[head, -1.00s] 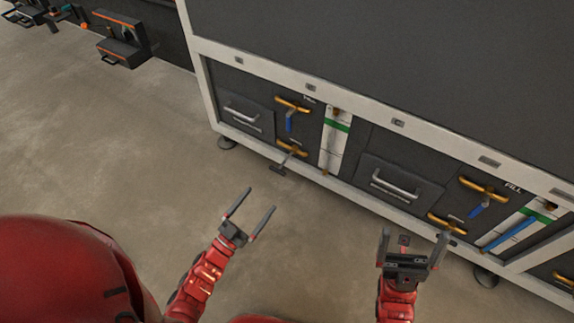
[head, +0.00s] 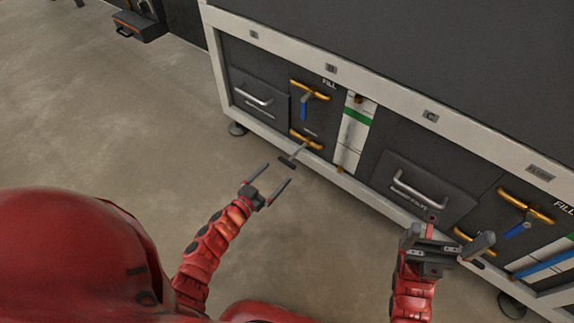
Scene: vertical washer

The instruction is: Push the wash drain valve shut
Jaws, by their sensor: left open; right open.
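A lower valve (head: 306,140) with an orange body sits low on the cabinet's left part, and its grey handle (head: 292,157) sticks out toward me. I cannot read a label that marks it as wash drain. My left gripper (head: 277,174) is open and empty, just in front of and below the grey handle, apart from it as far as I can tell. A second lower orange valve (head: 463,233) is at the right, partly hidden by my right gripper (head: 447,237), which is open and empty.
Upper valves with blue handles (head: 304,108) (head: 518,228) sit above, near FILL labels. A silver drawer handle (head: 418,190) is between the valve groups. The cabinet's white lower rail (head: 350,187) runs below. Open floor (head: 120,130) lies left; a dark toolbox (head: 137,25) stands behind.

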